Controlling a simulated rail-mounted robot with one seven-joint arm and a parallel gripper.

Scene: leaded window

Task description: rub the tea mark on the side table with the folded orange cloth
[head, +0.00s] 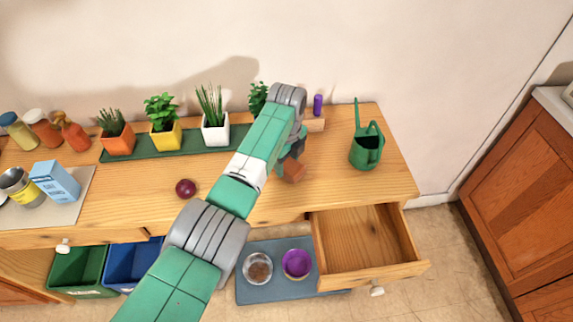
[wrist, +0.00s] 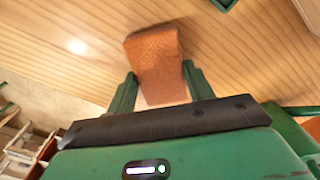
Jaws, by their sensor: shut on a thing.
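My gripper (wrist: 160,80) is shut on the folded orange cloth (wrist: 156,55), which sticks out beyond both green fingers in the wrist view. In the head view the cloth (head: 292,170) shows as a small orange block below my wrist, over the right part of the wooden side table (head: 335,175). I cannot tell whether the cloth touches the tabletop. I cannot make out a tea mark for sure in either view; my arm and the cloth hide part of the wood.
A green watering can (head: 366,152) stands to the right of the cloth. Potted plants stand on a green strip (head: 180,143) along the wall. A dark red ball (head: 185,188) lies left of my arm. An open, empty drawer (head: 362,245) juts out below the front edge.

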